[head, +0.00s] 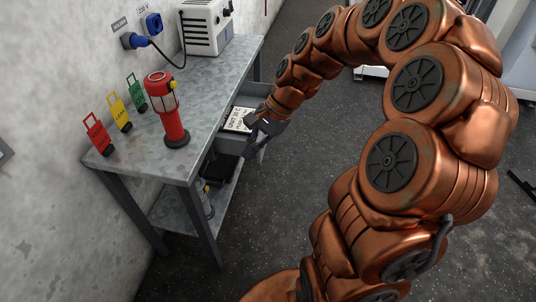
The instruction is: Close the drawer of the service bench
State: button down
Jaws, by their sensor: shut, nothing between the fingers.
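The service bench (184,90) is a grey metal table along the left wall. Its drawer (232,143) stands open, pulled out to the right from under the bench top. A white card with black print (238,119) lies in the drawer. My gripper (250,150) is shut and empty at the drawer's front. My arm hides part of the drawer's far side, and I cannot tell whether the fingers touch the drawer front.
A lower shelf (180,211) holds a dark object. The floor right of the bench is clear.

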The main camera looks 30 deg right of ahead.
jog(key=w+d+f+m+t+b, duration=0.2)
jog(key=w+d+f+m+t, duration=0.15)
jog(key=d+f+m, duration=0.55)
jog(key=w+d+f+m+t+b, duration=0.15)
jog(key=w+d+f+m, duration=0.3)
jog(key=d, duration=0.75)
jog(key=p, duration=0.2)
send_near(261, 154)
jog(key=shift+n, duration=0.25)
jog(key=shift+x, duration=3.1)
